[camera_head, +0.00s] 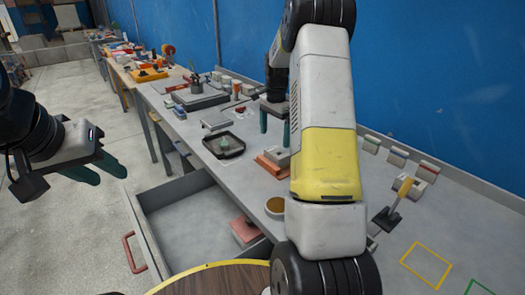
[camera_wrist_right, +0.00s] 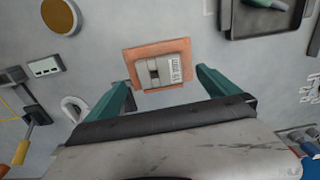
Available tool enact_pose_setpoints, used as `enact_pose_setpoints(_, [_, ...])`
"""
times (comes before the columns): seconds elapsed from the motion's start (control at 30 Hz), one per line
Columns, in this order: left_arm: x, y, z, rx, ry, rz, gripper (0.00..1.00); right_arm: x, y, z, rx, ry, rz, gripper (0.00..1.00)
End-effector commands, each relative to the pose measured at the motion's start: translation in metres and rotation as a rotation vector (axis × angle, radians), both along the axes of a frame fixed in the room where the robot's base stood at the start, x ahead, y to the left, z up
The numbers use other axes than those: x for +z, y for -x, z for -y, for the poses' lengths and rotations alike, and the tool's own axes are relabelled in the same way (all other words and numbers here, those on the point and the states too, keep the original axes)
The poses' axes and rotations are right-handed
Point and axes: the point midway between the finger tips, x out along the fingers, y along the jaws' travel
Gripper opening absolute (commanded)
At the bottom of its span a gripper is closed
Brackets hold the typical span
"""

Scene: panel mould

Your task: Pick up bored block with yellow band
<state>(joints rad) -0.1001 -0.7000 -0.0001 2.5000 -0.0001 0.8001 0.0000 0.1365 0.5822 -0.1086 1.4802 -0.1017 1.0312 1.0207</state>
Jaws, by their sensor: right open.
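I cannot make out a yellow band on any block. Several small light blocks, some with red or green bands, stand along the back of the bench, one of them here (camera_head: 398,156). A light grey block (camera_wrist_right: 163,70) with a dark slot and a printed label lies on an orange plate (camera_wrist_right: 137,56) in the right wrist view. My right gripper (camera_head: 278,114) is open and empty above the bench. In the right wrist view its fingertips (camera_wrist_right: 163,86) are on either side of the plate's near edge. My left gripper (camera_head: 105,172) is off to the left over the floor, apart from the bench.
A dark tray (camera_head: 240,151) holds a green-grey item. A round tan-topped thing (camera_head: 274,207) sits near the front edge. An open drawer (camera_head: 185,222) juts out below with a reddish block inside. My right arm hides part of the bench. A yellow-handled tool (camera_head: 402,188) stands at right.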

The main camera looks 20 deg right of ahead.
Motion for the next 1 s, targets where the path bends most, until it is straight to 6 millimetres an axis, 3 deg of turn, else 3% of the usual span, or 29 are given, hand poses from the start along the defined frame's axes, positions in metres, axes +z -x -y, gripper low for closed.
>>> enact_pose_setpoints(0.7, [0.000,0.000,0.000,0.000,0.000,0.000,0.36,-0.087,-0.003,0.014,-0.038,0.004,-0.021,1.00])
enact_pose_setpoints(1.0, [0.000,0.000,0.000,0.000,0.000,0.000,0.36,-0.092,-0.004,0.014,-0.037,0.004,-0.019,1.00])
